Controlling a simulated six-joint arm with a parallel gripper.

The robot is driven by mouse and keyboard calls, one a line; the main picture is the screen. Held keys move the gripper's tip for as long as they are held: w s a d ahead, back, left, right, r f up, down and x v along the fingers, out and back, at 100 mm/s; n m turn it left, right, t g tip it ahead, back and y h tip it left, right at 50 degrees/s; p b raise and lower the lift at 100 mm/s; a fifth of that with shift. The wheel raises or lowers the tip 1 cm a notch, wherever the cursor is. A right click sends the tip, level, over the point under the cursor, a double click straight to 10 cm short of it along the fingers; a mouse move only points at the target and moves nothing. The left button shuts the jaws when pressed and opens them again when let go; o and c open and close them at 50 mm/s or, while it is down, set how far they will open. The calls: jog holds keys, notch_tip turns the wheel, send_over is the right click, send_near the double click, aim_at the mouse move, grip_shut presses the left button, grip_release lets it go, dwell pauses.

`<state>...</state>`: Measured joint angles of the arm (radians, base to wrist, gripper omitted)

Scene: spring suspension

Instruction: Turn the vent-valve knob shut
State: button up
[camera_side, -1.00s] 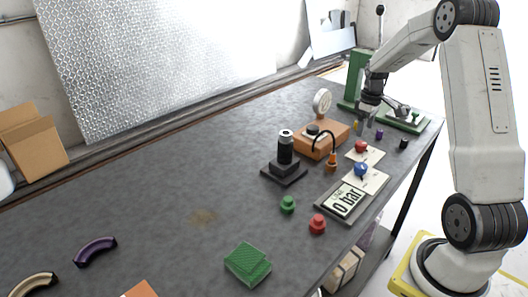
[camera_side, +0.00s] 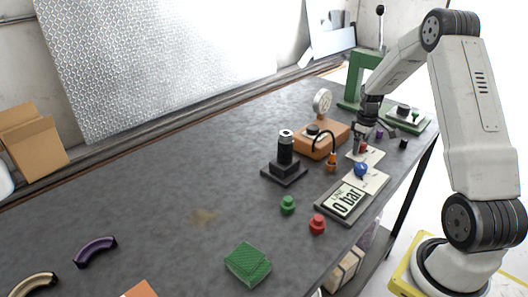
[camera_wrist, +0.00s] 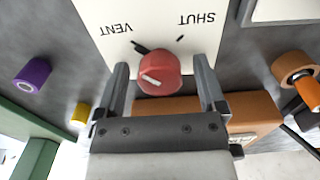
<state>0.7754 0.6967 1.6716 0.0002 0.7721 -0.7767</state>
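The red vent-valve knob (camera_wrist: 158,72) sits on a pale plate (camera_wrist: 100,22) with the words VENT and SHUT, upside down in the wrist view. A dark pointer-like bar (camera_wrist: 144,48) shows beside the knob on the VENT side, and a small dark tick lies by SHUT. A short white mark shows on the knob. My gripper (camera_wrist: 160,70) is open, with one finger on each side of the knob and visible gaps between. In the side view my gripper (camera_side: 358,146) is down at the red knob (camera_side: 364,149) and partly hides it.
A blue knob (camera_side: 361,169) and a panel reading "0 bar" (camera_side: 347,201) lie nearer the front. A green press (camera_side: 354,80) stands behind. Small purple (camera_wrist: 32,74) and yellow (camera_wrist: 81,113) pieces lie nearby.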

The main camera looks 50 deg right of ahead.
grip_shut()
jog(key=shift+m, duration=0.3)
jog(key=m, duration=0.3)
jog(key=shift+m, duration=0.4)
jog(key=m, duration=0.4)
jog(key=shift+m, duration=0.3)
jog(key=m, duration=0.4)
jog(key=shift+m, duration=2.4)
